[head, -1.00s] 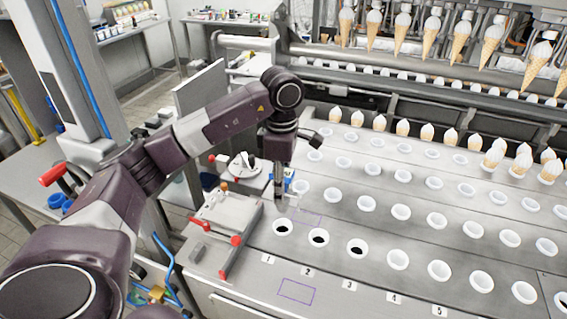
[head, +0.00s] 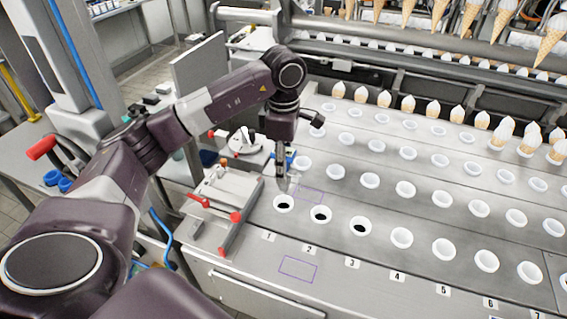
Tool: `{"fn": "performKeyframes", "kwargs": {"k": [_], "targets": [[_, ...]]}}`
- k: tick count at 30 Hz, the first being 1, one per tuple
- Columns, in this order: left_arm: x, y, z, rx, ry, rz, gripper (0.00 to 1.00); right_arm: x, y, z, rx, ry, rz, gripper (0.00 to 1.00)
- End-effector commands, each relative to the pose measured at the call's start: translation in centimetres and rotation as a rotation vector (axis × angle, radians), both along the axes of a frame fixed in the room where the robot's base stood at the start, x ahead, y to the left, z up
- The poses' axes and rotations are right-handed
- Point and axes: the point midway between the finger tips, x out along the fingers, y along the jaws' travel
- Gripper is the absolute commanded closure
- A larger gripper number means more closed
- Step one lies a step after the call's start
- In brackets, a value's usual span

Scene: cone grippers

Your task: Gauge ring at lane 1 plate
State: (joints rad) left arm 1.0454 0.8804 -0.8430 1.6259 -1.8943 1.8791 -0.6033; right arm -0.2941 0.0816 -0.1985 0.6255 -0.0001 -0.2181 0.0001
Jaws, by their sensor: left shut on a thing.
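My left gripper (head: 284,184) points down just behind the white-rimmed cup hole of lane 1 (head: 283,203), near the number 1 label (head: 268,237). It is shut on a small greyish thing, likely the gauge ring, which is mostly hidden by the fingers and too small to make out. From this view I cannot tell whether it touches the plate (head: 330,180). The lane 1 hole shows dark inside, as do the front holes of lane 2 (head: 321,214) and lane 3 (head: 360,226). My right gripper is not in view.
A fixture with red handles (head: 222,205) stands close left of lane 1. A round device (head: 245,143) sits behind it. Filled cones (head: 408,103) stand in the back row; more cones (head: 470,18) hang above. A purple outline (head: 299,268) marks bare metal in front.

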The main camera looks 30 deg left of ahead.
Motion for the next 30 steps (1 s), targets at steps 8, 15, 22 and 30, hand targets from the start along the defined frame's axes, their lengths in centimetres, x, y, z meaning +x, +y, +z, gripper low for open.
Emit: {"fn": "performKeyframes", "kwargs": {"k": [8,15,22,30], "targets": [[0.0,0.0,-2.5,0.001,0.0,0.0,0.96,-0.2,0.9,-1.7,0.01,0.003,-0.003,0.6],[0.0,0.0,-4.4,0.0,0.0,0.0,0.96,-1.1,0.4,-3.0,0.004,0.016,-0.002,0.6],[0.0,0.0,-6.3,0.0,0.0,0.0,0.96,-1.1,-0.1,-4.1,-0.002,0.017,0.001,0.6],[0.0,0.0,-8.5,0.0,-0.001,0.001,0.96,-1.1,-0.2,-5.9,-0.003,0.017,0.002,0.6]]}}
